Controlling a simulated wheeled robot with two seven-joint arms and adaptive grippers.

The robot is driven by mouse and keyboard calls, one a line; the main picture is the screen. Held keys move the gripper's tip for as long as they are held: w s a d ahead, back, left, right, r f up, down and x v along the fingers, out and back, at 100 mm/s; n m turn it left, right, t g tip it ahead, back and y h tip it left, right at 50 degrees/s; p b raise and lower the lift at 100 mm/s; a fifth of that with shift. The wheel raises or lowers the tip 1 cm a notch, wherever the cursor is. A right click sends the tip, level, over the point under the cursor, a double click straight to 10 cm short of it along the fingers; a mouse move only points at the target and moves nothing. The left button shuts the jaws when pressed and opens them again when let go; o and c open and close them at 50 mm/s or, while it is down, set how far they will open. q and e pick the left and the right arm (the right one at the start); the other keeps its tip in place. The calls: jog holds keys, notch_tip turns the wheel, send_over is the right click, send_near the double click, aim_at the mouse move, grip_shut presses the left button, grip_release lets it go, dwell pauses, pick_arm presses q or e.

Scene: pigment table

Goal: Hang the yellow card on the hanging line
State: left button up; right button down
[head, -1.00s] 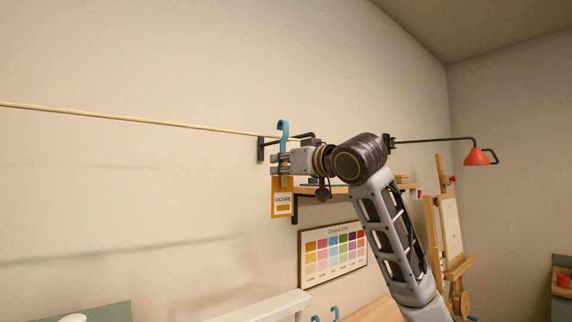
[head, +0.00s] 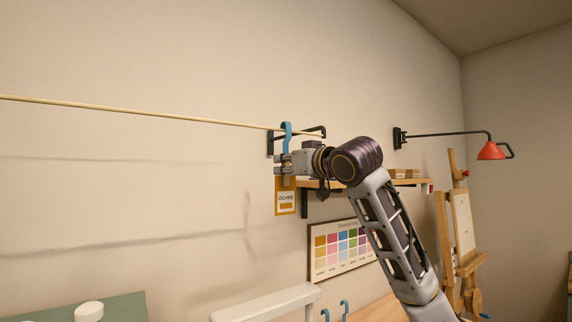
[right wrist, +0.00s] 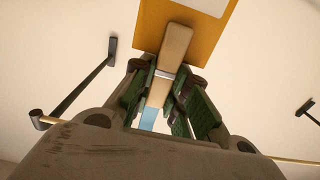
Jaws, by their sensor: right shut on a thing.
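The yellow card (head: 286,205), labelled OCHRE, hangs upright below my right gripper (head: 283,164). A blue hook (head: 287,131) rises above the gripper, its top a little above the hanging line (head: 150,112) in the head view. I cannot tell whether the hook is over the line or in front of it. In the right wrist view my fingers (right wrist: 163,92) are closed around the card's hanger, with its tan block (right wrist: 176,45) by the yellow card (right wrist: 213,35). A bit of the blue hook (right wrist: 148,118) shows between the fingers. My left gripper is not in view.
A wooden shelf (head: 335,185) and colour chart (head: 342,248) are behind my arm. A red lamp (head: 491,151) is at right. The wall along the line to the left is clear.

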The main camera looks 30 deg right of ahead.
jog(key=shift+f, duration=0.4)
jog(key=c, duration=1.3)
grip_release()
jog(key=shift+s, duration=0.1)
jog(key=s, duration=0.4)
jog(key=s+d, duration=0.1)
jog(key=s, duration=0.6)
jog(key=shift+s+d, duration=0.35)
jog(key=shift+f, duration=0.1)
